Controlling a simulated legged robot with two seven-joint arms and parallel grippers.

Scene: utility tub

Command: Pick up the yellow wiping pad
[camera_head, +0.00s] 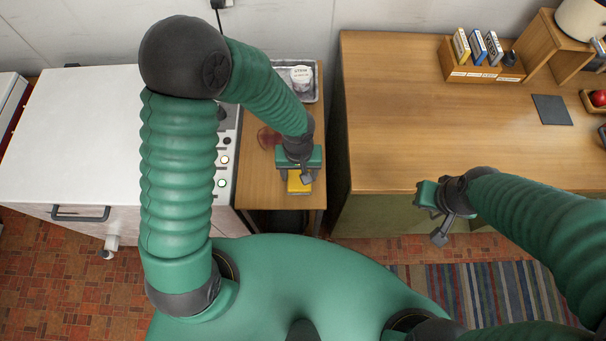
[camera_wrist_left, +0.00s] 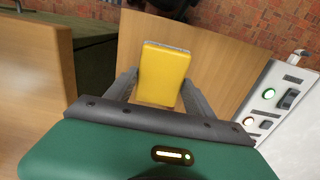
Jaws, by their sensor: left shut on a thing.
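The yellow wiping pad (camera_head: 298,183) is at the narrow wooden side table's front part, partly hidden under my left gripper in the head view. My left gripper (camera_head: 299,176) is shut on the pad. In the left wrist view the yellow pad (camera_wrist_left: 162,75) sits between the two grey fingers of the left gripper (camera_wrist_left: 160,88), one on each side. I cannot tell whether the pad touches the table top. My right gripper (camera_head: 430,210) is in front of the large desk's front edge, away from the pad; its finger opening is too small to tell.
The narrow table (camera_head: 255,185) has a dark red stain (camera_head: 268,138) and a grey tray (camera_head: 308,88) with a white container. A white tub unit (camera_head: 85,130) with a button panel stands left. A large desk (camera_head: 420,110) stands right, across a narrow gap.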

